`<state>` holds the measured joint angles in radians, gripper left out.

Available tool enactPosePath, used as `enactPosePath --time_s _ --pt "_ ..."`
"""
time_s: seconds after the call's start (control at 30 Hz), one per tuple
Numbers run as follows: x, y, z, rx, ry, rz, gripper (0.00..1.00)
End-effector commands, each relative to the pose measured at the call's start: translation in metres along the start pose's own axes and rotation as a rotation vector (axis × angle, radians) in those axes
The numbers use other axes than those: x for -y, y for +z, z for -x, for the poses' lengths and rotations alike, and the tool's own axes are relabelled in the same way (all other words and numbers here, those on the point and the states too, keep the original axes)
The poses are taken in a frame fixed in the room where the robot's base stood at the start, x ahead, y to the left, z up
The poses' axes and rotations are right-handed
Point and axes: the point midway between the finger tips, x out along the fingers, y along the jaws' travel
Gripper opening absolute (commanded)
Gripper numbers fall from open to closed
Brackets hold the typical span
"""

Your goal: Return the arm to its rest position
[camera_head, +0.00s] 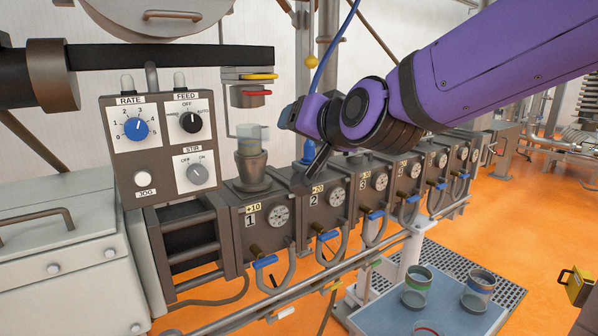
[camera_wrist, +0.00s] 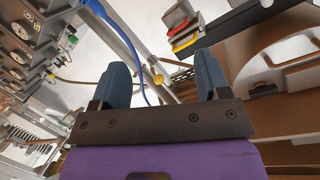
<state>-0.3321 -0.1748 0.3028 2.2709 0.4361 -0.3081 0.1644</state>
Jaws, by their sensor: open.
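My purple arm (camera_head: 500,65) reaches in from the upper right in the head view. My gripper (camera_head: 290,116) is at its left end, above the row of numbered barrel blocks (camera_head: 330,210). In the wrist view my gripper (camera_wrist: 162,78) shows two blue-grey fingers spread apart with nothing between them. A clear cup (camera_head: 252,139) sits on the grey feed funnel (camera_head: 252,170), just left of and below my gripper. The cup and gripper look apart in the head view, though depth is hard to judge.
A control box (camera_head: 163,145) with knobs stands left. Yellow and red tabs (camera_head: 258,76) hang at upper left of my gripper; they also show in the wrist view (camera_wrist: 182,32). A blue cable (camera_head: 333,45) runs down nearby. Jars (camera_head: 416,288) stand on a blue-grey tray (camera_head: 450,262) at lower right.

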Motion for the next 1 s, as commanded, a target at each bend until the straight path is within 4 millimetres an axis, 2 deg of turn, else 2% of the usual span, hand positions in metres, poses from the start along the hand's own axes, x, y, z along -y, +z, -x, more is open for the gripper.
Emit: enactPosePath --time_s 0.03,0.1,0.17,0.3,0.5,0.6,0.7,0.8,1.0 --pt "-0.02 -0.006 0.018 0.035 0.039 0.033 0.69" --pt "-0.046 -0.007 0.041 0.102 0.094 0.077 0.69" --pt "-0.068 -0.006 0.063 0.162 0.145 0.108 0.69" --pt "-0.118 0.003 0.122 0.306 0.27 0.16 0.69" --pt "-0.178 0.03 0.215 0.519 0.445 0.179 0.69" --pt "-0.196 0.045 0.254 0.608 0.511 0.169 0.69" --pt "-0.207 0.057 0.281 0.674 0.555 0.156 0.69" --pt "-0.213 0.064 0.296 0.711 0.577 0.146 0.69" --pt "-0.214 0.067 0.301 0.726 0.585 0.144 0.69"
